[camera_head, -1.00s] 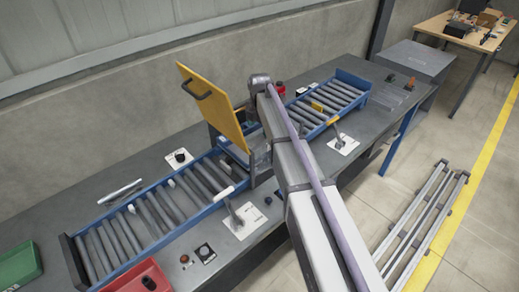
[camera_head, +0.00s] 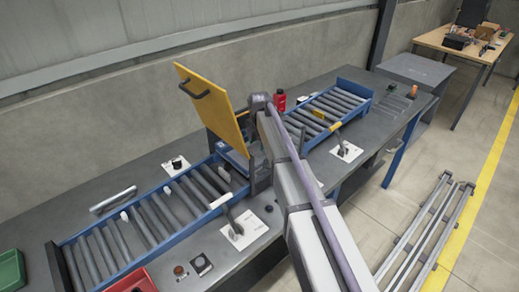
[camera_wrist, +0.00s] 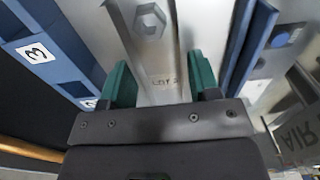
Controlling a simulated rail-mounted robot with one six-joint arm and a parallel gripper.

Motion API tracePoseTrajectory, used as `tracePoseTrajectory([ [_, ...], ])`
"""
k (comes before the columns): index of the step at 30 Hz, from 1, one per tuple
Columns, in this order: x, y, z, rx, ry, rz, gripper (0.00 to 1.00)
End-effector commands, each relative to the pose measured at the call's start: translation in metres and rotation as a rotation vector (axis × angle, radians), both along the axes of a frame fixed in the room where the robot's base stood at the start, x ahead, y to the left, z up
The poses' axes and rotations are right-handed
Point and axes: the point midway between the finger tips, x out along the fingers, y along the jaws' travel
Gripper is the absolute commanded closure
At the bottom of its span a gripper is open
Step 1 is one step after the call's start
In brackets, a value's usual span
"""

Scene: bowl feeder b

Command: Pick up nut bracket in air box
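In the wrist view, a grey metal piece with a hexagonal nut mark, apparently the nut bracket (camera_wrist: 150,24), lies ahead of my gripper (camera_wrist: 159,64). The surface below the mark reads "LOT 2". The two green fingers stand apart, one on either side of this piece; I cannot tell whether they touch it. In the head view, the box with the raised yellow lid (camera_head: 212,104) stands across the roller line, probably the air box. An upside-down "AIR" label (camera_wrist: 298,130) shows at the wrist view's right. My arm hides the gripper and bracket in the head view.
Blue-framed roller conveyors (camera_head: 150,222) run to both sides of the box. A red bottle (camera_head: 280,102) stands behind my arm. Lever switches on white plates (camera_head: 244,230) line the front. A red tray (camera_head: 134,281) and green tray (camera_head: 11,271) sit at lower left.

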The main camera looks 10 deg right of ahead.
Motion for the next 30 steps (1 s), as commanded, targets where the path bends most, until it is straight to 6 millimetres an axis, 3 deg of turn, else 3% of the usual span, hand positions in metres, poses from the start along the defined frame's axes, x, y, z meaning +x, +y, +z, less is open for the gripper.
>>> tracePoseTrajectory([
  [9,0.0,0.0,0.0,0.0,0.0,0.0,0.75],
  [17,0.0,0.0,0.003,0.0,0.0,0.0,0.76],
  [22,0.0,0.0,0.028,0.0,0.0,0.0,0.76],
  [30,0.0,0.0,0.093,0.0,0.0,0.0,0.76],
])
